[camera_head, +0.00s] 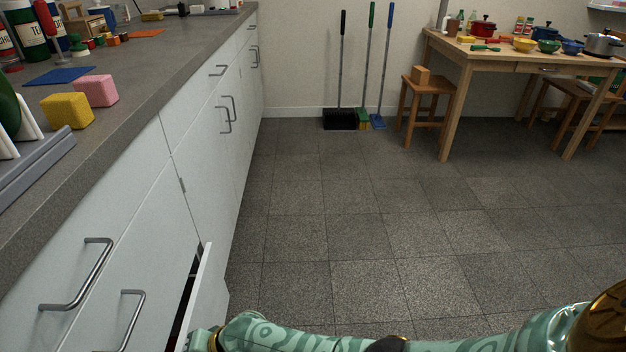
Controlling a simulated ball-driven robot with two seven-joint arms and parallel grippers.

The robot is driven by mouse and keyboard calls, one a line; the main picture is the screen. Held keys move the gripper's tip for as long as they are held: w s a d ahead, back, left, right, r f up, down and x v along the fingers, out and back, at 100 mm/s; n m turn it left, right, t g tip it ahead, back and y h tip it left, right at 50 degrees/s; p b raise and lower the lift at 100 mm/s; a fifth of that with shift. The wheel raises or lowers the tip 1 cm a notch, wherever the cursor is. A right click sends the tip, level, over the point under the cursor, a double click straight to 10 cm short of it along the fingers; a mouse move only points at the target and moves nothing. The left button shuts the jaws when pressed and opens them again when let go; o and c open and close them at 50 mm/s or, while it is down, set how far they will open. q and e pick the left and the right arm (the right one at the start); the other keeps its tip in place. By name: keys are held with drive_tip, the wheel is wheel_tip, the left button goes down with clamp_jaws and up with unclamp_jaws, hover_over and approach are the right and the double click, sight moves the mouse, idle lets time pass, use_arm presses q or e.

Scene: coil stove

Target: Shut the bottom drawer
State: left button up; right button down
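A drawer (203,288) low in the white cabinet row stands partly open at the lower left. Its white front juts out from the cabinet face, with a dark gap behind it. Its lower part is cut off by the bottom edge of the picture, and its handle is hidden. My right arm reaches in from the right along the bottom edge. Its far end is beside the drawer front; I cannot tell whether they touch. The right gripper's fingers are not visible. My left gripper is out of the picture.
Closed fronts with metal handles (85,278) are above and beside the open drawer. The grey counter (130,75) holds a yellow block (68,110) and a pink block (96,91). Brooms (341,80) lean at the back wall. A wooden table (470,55) stands far right. The tiled floor is clear.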

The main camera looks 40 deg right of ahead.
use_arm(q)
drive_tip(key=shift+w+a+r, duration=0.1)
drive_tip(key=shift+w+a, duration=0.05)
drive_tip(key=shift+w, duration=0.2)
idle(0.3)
